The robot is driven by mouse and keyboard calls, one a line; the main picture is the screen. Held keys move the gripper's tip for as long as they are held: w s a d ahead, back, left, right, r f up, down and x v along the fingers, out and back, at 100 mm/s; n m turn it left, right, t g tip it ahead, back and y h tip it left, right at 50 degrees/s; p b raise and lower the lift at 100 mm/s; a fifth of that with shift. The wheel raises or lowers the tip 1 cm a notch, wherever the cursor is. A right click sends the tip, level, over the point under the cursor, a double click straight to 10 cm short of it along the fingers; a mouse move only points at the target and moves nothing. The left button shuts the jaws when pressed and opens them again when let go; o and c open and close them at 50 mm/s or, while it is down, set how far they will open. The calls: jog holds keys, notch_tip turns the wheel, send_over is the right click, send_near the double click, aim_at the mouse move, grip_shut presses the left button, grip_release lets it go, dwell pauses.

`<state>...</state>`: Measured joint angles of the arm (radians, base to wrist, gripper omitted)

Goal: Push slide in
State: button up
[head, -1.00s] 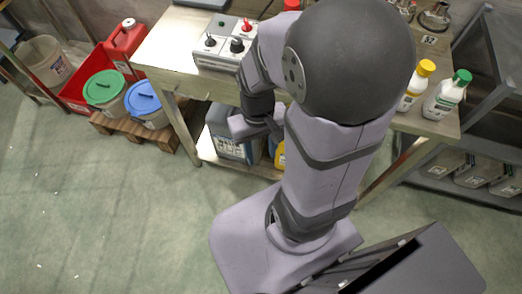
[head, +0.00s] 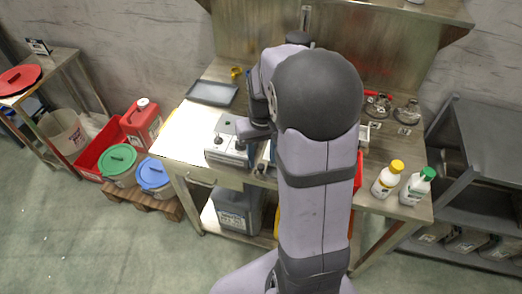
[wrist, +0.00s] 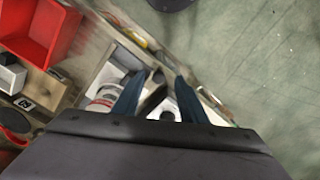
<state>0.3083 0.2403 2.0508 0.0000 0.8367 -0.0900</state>
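I cannot pick out a slide for certain in either view. A pale control box (head: 228,155) with dark knobs stands on the front left of the metal workbench (head: 180,137). In the head view my arm hides the bench just right of the box, and my fingertips cannot be made out. In the wrist view my gripper (wrist: 160,97) shows two dark blue fingers, apart. A pale box with dark parts (wrist: 113,72) lies below and between them; I cannot tell whether the fingers touch it. A drawer front with a handle (head: 203,182) is under the bench top.
A dark tray (head: 213,93) lies behind the control box. Yellow-capped (head: 388,179) and green-capped (head: 417,187) bottles stand at the bench's right front. A red bin (wrist: 40,35) shows in the wrist view.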

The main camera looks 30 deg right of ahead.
aim_at(261, 165)
jog(key=shift+w+d+r+n, duration=0.2)
jog(key=shift+w+r, duration=0.35)
jog(key=shift+w, duration=0.1)
jog(key=shift+w+d+r+n, duration=0.15)
jog(key=shift+w+r+n, duration=0.05)
jog(key=shift+w+r, duration=0.35)
jog(key=shift+s+a+r+n, duration=0.2)
jog(key=shift+s+r+n, duration=0.2)
jog(key=shift+n, duration=0.5)
jog(key=shift+f, duration=0.15)
jog(key=shift+f+p, duration=0.75)
jog(key=shift+f, duration=2.85)
grip_shut()
